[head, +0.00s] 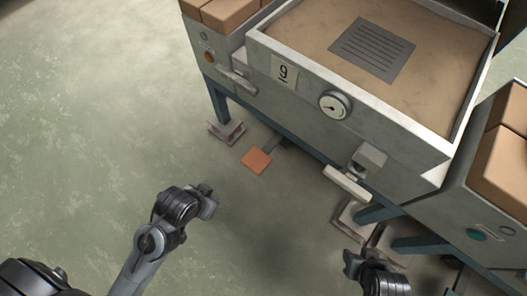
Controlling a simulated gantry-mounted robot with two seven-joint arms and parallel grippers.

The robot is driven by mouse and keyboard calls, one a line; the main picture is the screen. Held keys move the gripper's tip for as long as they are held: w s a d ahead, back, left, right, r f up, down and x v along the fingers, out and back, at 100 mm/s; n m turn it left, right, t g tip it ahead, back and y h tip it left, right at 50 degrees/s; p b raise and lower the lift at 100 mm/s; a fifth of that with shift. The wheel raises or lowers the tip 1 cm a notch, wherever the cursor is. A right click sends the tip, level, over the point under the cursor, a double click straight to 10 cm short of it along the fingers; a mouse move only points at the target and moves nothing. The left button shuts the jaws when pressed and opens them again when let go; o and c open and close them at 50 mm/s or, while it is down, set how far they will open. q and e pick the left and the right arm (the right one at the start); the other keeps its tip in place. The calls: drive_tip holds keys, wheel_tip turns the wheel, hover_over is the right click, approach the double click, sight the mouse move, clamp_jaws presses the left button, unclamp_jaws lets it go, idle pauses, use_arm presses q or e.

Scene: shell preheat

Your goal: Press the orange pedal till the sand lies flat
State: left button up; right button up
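The orange pedal (256,160) sits low near the floor in front of the large grey sand box (400,128), on a dark arm that runs back under the box. The brown sand (308,32) fills the box almost to the rim and looks mostly even, with faint mottling. My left gripper (209,200) is above the floor, to the lower left of the pedal and apart from it. My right gripper (352,262) is at the bottom, well to the lower right of the pedal. Neither appears to hold anything, but their finger gaps are unclear.
A dark slotted plate (372,50) lies on the sand. The box front has a dial gauge (334,105), a "9" label (284,72) and a pale lever handle (347,183). Bins with tan blocks (503,160) flank it. Floor (90,120) at left is clear.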

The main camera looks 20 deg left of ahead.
use_arm(q)
clamp_jaws()
idle(1.3)
